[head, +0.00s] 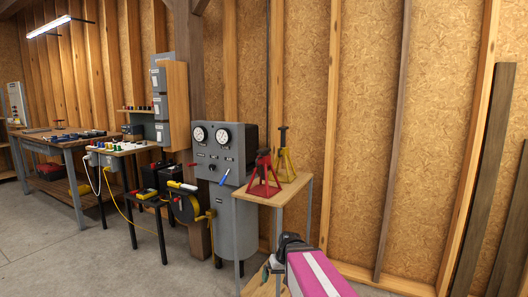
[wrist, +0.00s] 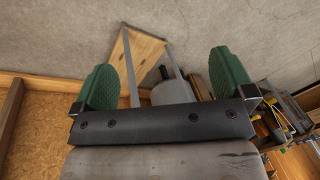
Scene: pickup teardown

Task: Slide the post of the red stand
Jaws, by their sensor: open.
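The red stand (head: 264,177) is a jack stand with splayed legs, upright on the top of a small wooden table (head: 293,189). Its dark post sticks up a little from the red body. My gripper (head: 268,270) is low in front of the table, below the table top and apart from the stand. In the wrist view my gripper (wrist: 163,82) is open, with two green pads wide apart and nothing between them. The red stand cannot be made out in the wrist view.
A yellow jack stand (head: 285,158) stands close behind and right of the red one. A grey gauge cabinet (head: 224,150) is just left of the table. A board wall (head: 350,130) is behind. Workbenches (head: 62,142) are far left. The wrist view shows bare floor (wrist: 60,35).

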